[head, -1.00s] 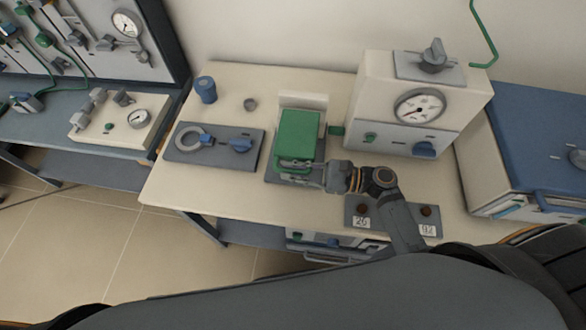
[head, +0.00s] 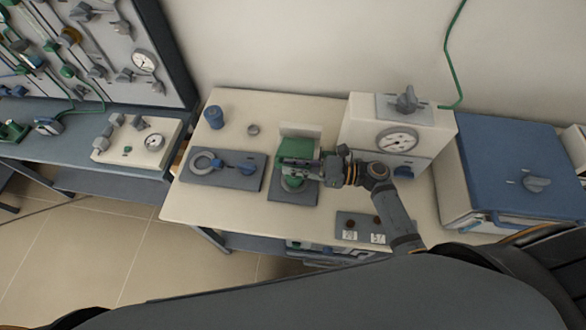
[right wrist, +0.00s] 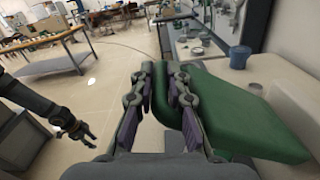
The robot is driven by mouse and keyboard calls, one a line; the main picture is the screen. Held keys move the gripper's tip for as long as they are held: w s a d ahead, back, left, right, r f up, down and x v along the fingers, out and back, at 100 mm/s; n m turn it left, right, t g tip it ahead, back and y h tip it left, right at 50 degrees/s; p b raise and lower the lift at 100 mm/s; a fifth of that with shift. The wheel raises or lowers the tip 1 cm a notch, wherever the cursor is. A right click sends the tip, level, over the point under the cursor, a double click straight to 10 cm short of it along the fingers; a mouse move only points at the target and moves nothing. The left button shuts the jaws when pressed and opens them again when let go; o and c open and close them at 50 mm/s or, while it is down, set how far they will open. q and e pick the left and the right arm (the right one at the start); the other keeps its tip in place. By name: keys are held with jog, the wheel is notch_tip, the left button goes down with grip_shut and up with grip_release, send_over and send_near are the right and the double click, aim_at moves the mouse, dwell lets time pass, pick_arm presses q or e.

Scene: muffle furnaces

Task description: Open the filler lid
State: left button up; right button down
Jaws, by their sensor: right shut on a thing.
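The green filler lid (head: 294,149) stands tilted up on its grey base plate (head: 309,191) in the middle of the bench. Below its front edge, a round grey-and-green filler opening (head: 292,183) shows. My right gripper (head: 314,168) reaches in from the right and is shut on the lid. In the right wrist view, the fingers of my right gripper (right wrist: 160,100) are on either side of the edge of the green lid (right wrist: 235,110). My left gripper (right wrist: 82,132) hangs over the floor at the left of that view, well away from the lid, with its fingers apart.
A plate with a ring and blue knob (head: 222,168) lies left of the filler. A blue cup (head: 214,117) stands behind it. A cream gauge box (head: 363,132) stands close behind my right arm. A small two-button panel (head: 362,227) lies in front.

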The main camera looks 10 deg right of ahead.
jog(key=shift+w+r, duration=0.15)
jog(key=shift+r, duration=0.05)
dwell(0.3)
jog(key=c, duration=1.6)
grip_release()
jog(key=shift+d, duration=0.15)
jog(key=v, duration=1.1)
jog(key=shift+d, duration=0.35)
